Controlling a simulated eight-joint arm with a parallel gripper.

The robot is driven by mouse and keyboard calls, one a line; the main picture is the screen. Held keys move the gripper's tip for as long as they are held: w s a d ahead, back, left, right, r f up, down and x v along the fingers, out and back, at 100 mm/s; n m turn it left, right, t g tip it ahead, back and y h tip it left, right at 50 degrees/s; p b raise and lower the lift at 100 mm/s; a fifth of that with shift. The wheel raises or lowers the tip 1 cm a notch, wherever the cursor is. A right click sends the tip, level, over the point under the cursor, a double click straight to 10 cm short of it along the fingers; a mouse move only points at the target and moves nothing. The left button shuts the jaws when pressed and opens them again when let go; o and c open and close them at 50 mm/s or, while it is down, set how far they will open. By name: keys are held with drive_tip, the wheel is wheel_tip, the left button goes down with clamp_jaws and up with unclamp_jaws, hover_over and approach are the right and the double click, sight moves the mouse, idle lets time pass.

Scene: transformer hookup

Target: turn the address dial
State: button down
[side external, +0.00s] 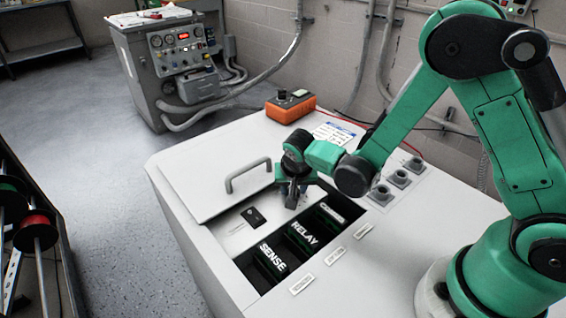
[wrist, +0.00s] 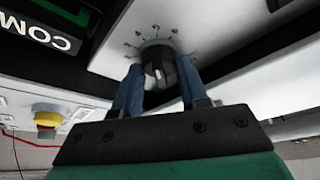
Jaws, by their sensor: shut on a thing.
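The address dial (wrist: 158,66) is a dark ridged knob on a pale panel with numbers around it, in the wrist view at the upper middle. My gripper (wrist: 160,82) has its two blue fingers on either side of the dial and is shut on it. In the side view my gripper (side external: 292,192) points down into the open bay of the white cabinet, and the dial is hidden there behind it. The exact number the dial points to is hard to read.
The cabinet bay holds dark modules marked SENSE (side external: 272,258), RELAY (side external: 303,232) and a third, partly hidden. A lid with a grey handle (side external: 248,172) lies beside the bay. An orange box (side external: 290,105) and several grey sockets (side external: 398,178) stand on the cabinet top.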

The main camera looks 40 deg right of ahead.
drive_tip(key=m+g+h, duration=0.1)
drive_tip(key=m, duration=0.2)
drive_tip(key=shift+m, duration=0.4)
drive_tip(key=shift+w+m+g, duration=0.1)
drive_tip(key=shift+m+g, duration=0.6)
drive_tip(key=shift+m, duration=1.1)
drive_tip(key=c, duration=0.7)
unclamp_jaws()
drive_tip(key=shift+c, duration=0.2)
drive_tip(key=shift+a, duration=0.1)
drive_tip(key=shift+v, duration=2.75)
drive_tip(key=shift+a, duration=0.1)
